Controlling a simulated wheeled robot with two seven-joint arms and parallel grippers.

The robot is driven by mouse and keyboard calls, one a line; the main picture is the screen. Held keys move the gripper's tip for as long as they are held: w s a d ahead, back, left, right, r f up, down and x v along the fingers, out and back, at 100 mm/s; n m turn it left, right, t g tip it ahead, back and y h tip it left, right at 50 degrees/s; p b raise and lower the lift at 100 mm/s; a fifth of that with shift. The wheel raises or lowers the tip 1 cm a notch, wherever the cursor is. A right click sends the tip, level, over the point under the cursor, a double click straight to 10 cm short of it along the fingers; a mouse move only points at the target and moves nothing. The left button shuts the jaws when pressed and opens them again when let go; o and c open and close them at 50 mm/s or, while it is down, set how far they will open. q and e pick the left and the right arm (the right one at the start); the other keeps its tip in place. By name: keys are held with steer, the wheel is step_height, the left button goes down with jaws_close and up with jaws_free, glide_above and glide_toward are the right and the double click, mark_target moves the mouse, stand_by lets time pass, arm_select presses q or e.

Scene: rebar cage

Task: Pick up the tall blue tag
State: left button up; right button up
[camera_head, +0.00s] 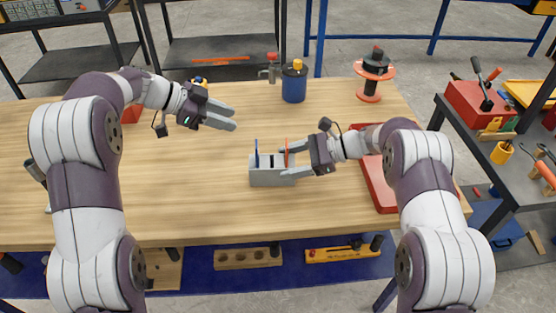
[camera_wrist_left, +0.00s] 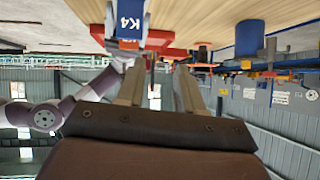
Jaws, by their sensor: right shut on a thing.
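A small grey holder block (camera_head: 272,177) stands on the wooden table in front of my right gripper. A thin tall blue tag (camera_head: 257,152) stands upright at its left end; a blue face marked K4 shows in the left wrist view (camera_wrist_left: 130,20). An orange tag (camera_head: 286,152) stands at the right end. My right gripper (camera_head: 284,161) has its fingers on the far and near sides of the block's right end and is shut on the block. My left gripper (camera_head: 234,118) is open and empty above the table, behind and left of the block, apart from the blue tag.
A blue canister (camera_head: 294,85) and an orange-flanged spool (camera_head: 371,80) stand at the table's back. A red tray (camera_head: 377,185) lies right of the block, partly behind my right arm. The table left of the block is clear.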

arm_select(q)
steer(key=w+d+r+n+t+y, duration=0.4)
steer(key=w+r+n+t, duration=0.3)
steer(key=w+r+t, duration=0.4)
steer(key=n+g+y, duration=0.7)
steer(key=n+g, duration=0.2)
steer(key=n, duration=0.1)
glide_above(257, 161)
steer(key=s, duration=0.2)
step_height(257, 161, down, 9)
steer(key=x, duration=1.1)
steer(key=shift+w+d+f, duration=0.15)
steer(key=shift+d+f, duration=0.1)
jaws_close()
